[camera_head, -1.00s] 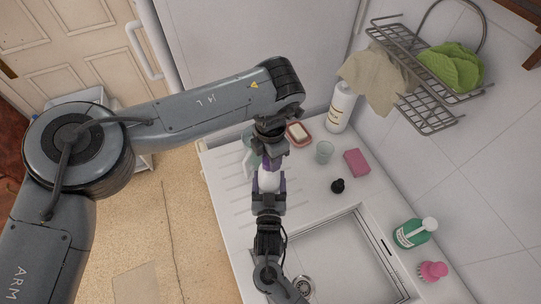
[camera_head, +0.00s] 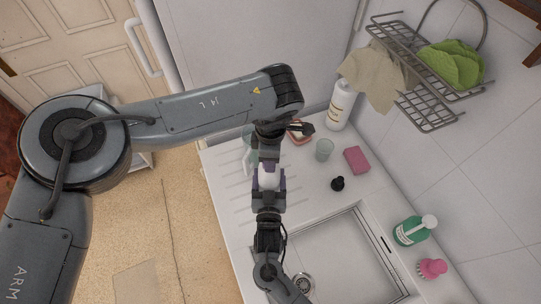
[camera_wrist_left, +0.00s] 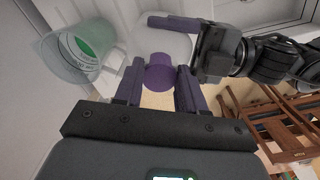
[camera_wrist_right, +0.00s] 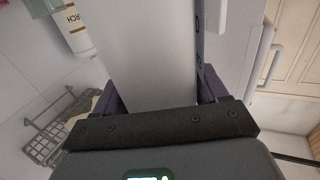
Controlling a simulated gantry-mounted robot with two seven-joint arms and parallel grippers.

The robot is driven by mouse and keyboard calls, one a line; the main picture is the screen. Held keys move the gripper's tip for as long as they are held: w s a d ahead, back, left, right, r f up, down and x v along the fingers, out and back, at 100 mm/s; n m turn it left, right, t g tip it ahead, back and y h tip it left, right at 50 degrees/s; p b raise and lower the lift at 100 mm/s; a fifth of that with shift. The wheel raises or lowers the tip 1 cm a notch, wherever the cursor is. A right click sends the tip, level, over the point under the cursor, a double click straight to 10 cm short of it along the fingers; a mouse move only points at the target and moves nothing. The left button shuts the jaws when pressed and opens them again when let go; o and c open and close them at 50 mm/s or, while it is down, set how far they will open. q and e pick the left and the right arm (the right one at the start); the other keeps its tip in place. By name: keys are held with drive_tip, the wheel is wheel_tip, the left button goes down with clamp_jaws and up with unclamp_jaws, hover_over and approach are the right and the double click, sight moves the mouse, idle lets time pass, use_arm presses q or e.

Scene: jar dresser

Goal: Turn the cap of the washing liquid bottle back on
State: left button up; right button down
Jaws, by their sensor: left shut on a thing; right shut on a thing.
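The washing liquid bottle (camera_head: 268,182) is white and is held over the counter beside the sink. My right gripper (camera_head: 268,196) is shut on its body; the bottle fills the middle of the right wrist view (camera_wrist_right: 145,50). The purple cap (camera_wrist_left: 158,76) shows in the left wrist view at the bottle's end, with the white body (camera_wrist_left: 165,48) behind it. My left gripper (camera_head: 267,156) is shut on the cap from the opposite side, one finger on each side of it. The contact between cap and bottle neck is hidden, so I cannot tell how tightly it sits.
A glass (camera_head: 324,150), a pink sponge (camera_head: 357,160) and a small black object (camera_head: 338,184) stand on the counter. The sink (camera_head: 335,262) is empty.

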use_arm(q)
drive_tip(key=m, duration=0.5)
drive_tip(key=shift+s, duration=0.1)
drive_tip(key=m, duration=0.2)
drive_tip(key=shift+m, duration=0.4)
drive_tip(key=m, duration=0.5)
drive_tip(key=shift+a, duration=0.1)
drive_tip(key=m, duration=0.2)
drive_tip(key=shift+s+m, duration=0.1)
drive_tip(key=shift+m, duration=0.2)
drive_tip(key=o, duration=1)
drive_tip(key=shift+a, duration=0.1)
drive_tip(key=shift+r, duration=2.25)
